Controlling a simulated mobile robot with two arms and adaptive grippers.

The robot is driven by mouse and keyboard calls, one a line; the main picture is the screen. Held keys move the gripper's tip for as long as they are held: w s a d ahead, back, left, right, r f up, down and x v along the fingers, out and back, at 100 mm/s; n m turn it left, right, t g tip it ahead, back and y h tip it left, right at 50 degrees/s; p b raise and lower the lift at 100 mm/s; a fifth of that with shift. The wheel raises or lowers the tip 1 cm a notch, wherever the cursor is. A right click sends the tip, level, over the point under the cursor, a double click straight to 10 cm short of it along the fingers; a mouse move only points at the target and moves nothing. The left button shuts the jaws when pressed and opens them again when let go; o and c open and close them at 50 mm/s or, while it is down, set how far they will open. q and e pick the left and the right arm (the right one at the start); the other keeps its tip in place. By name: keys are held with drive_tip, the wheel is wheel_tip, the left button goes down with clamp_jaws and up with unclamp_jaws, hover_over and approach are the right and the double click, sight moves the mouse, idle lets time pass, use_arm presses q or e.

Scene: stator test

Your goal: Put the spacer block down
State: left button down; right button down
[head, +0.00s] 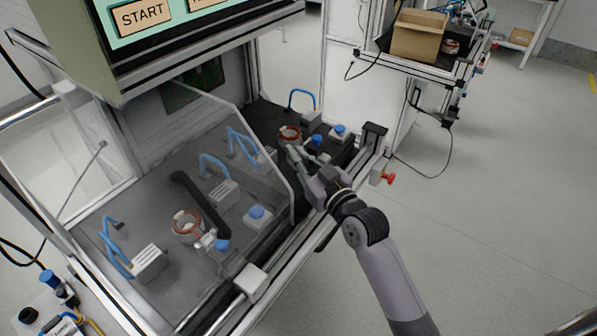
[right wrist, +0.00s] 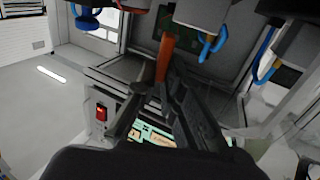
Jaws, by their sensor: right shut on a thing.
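My right gripper (head: 296,157) reaches in from the lower right, over the dark right-hand bay of the test station. It is shut on the spacer block, which its fingers mostly hide in the head view. In the right wrist view the gripper (right wrist: 158,88) points toward the station, and a narrow orange-brown piece shows at its fingertips (right wrist: 165,55). I cannot tell its full shape, or whether it touches anything below. A copper-wound stator (head: 290,133) sits just beyond the fingertips. My left gripper is not in view.
Blue-handled clamps (head: 302,99) and blue knobs (head: 340,130) stand close around the gripper. A clear guard panel (head: 225,150) is on its left, over another stator (head: 186,224). A red button (head: 388,179) is on the station's right edge. The floor (head: 480,210) on the right is clear.

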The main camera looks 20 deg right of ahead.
sight(299, 184)
drive_tip(key=shift+f, duration=0.4)
wheel_tip(299, 184, down, 4)
drive_tip(key=shift+r, duration=0.25)
drive_tip(key=shift+f, duration=0.15)
drive_tip(key=shift+f+b, duration=0.2)
drive_tip(key=shift+b, duration=0.1)
drive_tip(key=c, duration=1.7)
unclamp_jaws()
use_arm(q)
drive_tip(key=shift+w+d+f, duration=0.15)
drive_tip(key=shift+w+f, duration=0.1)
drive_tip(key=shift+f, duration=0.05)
